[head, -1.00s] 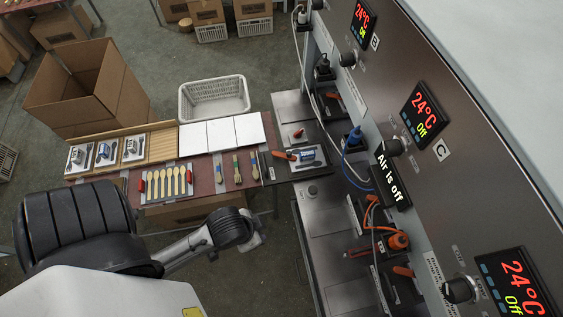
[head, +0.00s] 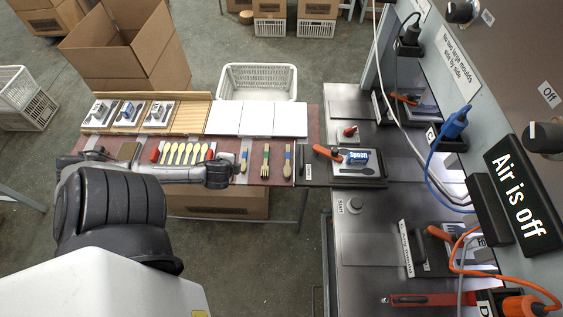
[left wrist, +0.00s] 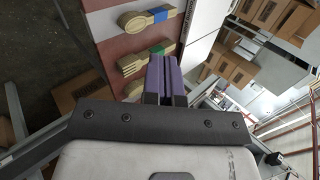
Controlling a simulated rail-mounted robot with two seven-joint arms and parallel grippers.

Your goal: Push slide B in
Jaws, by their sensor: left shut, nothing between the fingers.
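A dark slide plate (head: 340,182) sticks out to the left from the press bench in the head view. It carries a tool block with an orange-red handle, a blue "Spoon" label and a spoon shape. It appears to be slide B, though I cannot clearly read its letter. My left gripper (head: 228,173) is over the side table, left of the slide and apart from it. In the left wrist view its purple fingers (left wrist: 165,76) are shut and empty, close to the banded wooden cutlery (left wrist: 147,58). My right gripper is not in view.
Wooden spoons (head: 182,154) and banded cutlery (head: 265,160) lie on the side table. White panels (head: 257,119) and tool blocks (head: 128,112) line its back. A blue cable (head: 432,165) hangs right of the slide. A start button (head: 352,205) sits in front.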

